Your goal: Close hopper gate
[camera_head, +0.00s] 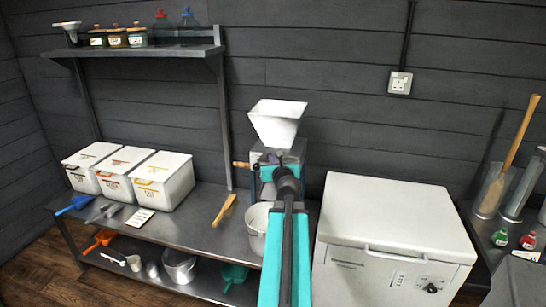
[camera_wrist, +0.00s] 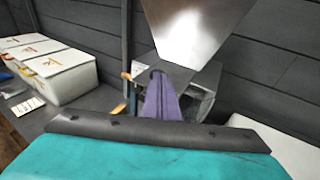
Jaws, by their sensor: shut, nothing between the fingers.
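The grain mill stands on the steel bench with its white, flared hopper (camera_head: 277,120) on top; the hopper (camera_wrist: 195,30) fills the upper middle of the wrist view. A grey box-shaped body sits beneath it, with a wooden handle (camera_head: 240,165) on its left side. My gripper (camera_wrist: 157,76) appears as a tapered purple piece pointing at the mill just below the hopper. Its fingers are together with nothing seen between them. In the head view my arm covers the mill's front. I cannot make out the gate or its position, nor whether my fingertips touch the mill.
A bucket (camera_head: 257,222) stands below the mill, partly behind my arm. A large white appliance (camera_head: 391,235) stands close on the right. White lidded bins (camera_head: 163,182) stand on the left, with a wooden-handled tool (camera_head: 224,210) between. A shelf (camera_head: 140,52) hangs above left.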

